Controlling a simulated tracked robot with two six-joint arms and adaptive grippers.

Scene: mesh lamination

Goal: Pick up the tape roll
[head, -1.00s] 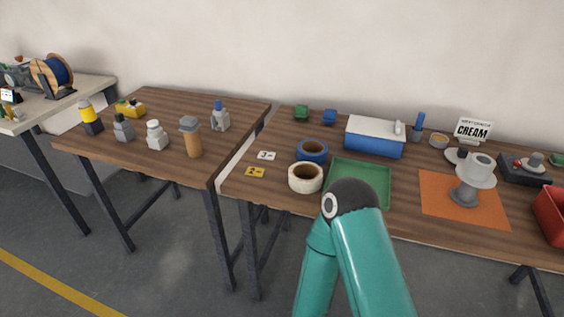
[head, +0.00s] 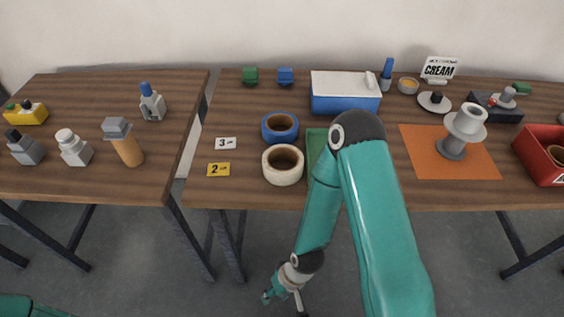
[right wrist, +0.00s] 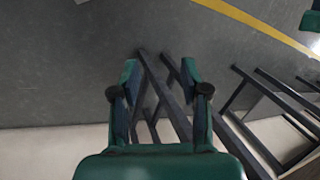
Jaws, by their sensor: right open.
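Two tape rolls stand close together on the right-hand table: a cream-white one (head: 283,165) near the front edge and a blue one (head: 280,128) just behind it. Both lie flat, with brown cores showing. My right gripper (head: 284,296) hangs below and in front of the table edge, apart from both rolls. In the right wrist view its two teal fingers (right wrist: 160,78) are spread with nothing between them, and only floor and table legs show beyond. My left gripper is not in view.
Number cards 3 (head: 226,143) and 2 (head: 218,169) lie left of the rolls. A green mat (head: 316,143), partly hidden by my right arm, lies to their right. A blue box (head: 345,100) stands behind. An orange mat (head: 419,160) holds a grey stand. A gap separates the tables.

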